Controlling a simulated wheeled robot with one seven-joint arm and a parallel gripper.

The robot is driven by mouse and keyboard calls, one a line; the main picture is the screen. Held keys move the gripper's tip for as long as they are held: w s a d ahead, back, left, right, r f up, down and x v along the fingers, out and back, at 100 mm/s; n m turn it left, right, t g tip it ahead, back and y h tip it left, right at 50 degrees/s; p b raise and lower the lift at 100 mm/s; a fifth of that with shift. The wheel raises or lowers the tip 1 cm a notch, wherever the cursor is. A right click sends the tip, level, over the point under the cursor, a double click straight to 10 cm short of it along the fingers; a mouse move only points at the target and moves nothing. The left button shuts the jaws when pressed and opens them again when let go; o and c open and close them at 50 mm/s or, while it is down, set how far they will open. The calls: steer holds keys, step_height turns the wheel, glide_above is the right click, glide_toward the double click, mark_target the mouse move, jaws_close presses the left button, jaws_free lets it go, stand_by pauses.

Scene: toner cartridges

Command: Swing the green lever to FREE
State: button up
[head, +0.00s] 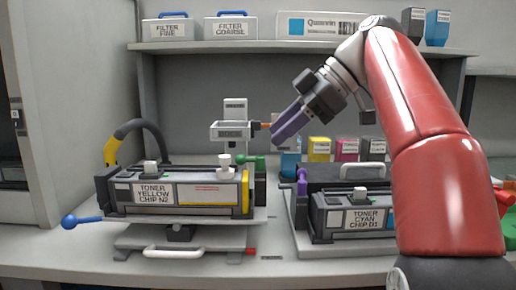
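A green lever (259,163) shows behind the right end of the yellow toner unit, with a green knob at its left; the yellow unit hides its lower part. I cannot read a FREE mark near it. My gripper (279,130) has purple fingers that point down and left. In the picture they are above and right of the green lever, apart from it. The fingers overlap in this view, so their gap is unclear. I see nothing held between them.
A grey stand with an orange tip (265,126) rises beside my fingertips. The yellow toner cartridge (150,190) has a blue-knobbed lever (70,221) at left. The cyan toner cartridge (345,217) sits at right, with a purple lever (302,182). A shelf (270,47) with boxes runs behind.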

mark_target(259, 157)
steer(key=b+x, duration=0.1)
steer(key=x, duration=0.5)
steer(key=shift+a+f, duration=0.2)
steer(key=shift+f, duration=0.05)
jaws_close()
